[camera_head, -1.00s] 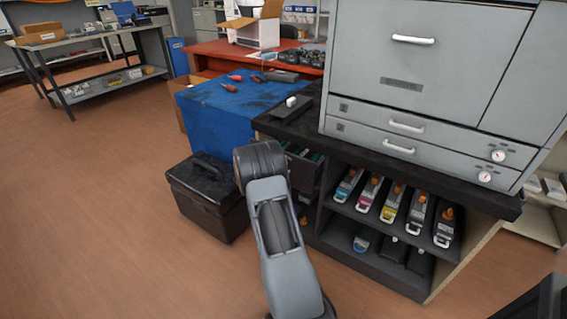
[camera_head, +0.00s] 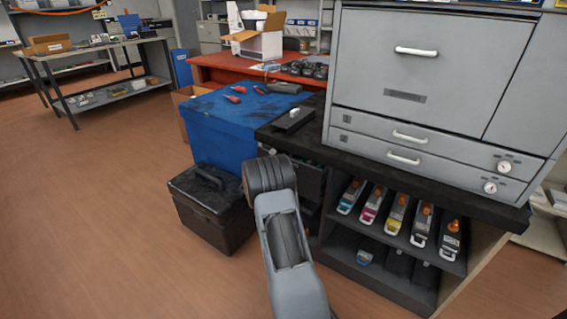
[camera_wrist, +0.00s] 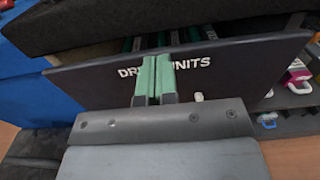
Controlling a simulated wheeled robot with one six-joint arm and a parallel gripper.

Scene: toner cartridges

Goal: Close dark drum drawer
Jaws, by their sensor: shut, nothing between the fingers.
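The dark drum drawer (camera_wrist: 225,68) fills the middle of the wrist view, its front lettered "DRUM UNITS". It stands partly open: green and dark items (camera_wrist: 135,43) show in the gap between its front and the black counter edge. In the head view the drawer (camera_head: 311,182) is under the counter's left end, partly hidden by my arm. My gripper (camera_wrist: 155,78) is shut and empty, its green fingertips over the drawer front and covering part of the lettering. I cannot tell whether they touch it. A small white knob (camera_wrist: 199,97) shows just right of the fingers. The fingers are hidden in the head view.
A shelf right of the drawer holds several coloured toner cartridges (camera_head: 396,213). A large grey printer (camera_head: 430,75) stands on the black counter (camera_head: 400,178). A black toolbox (camera_head: 210,208) sits on the floor left of my arm. The floor further left is clear.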

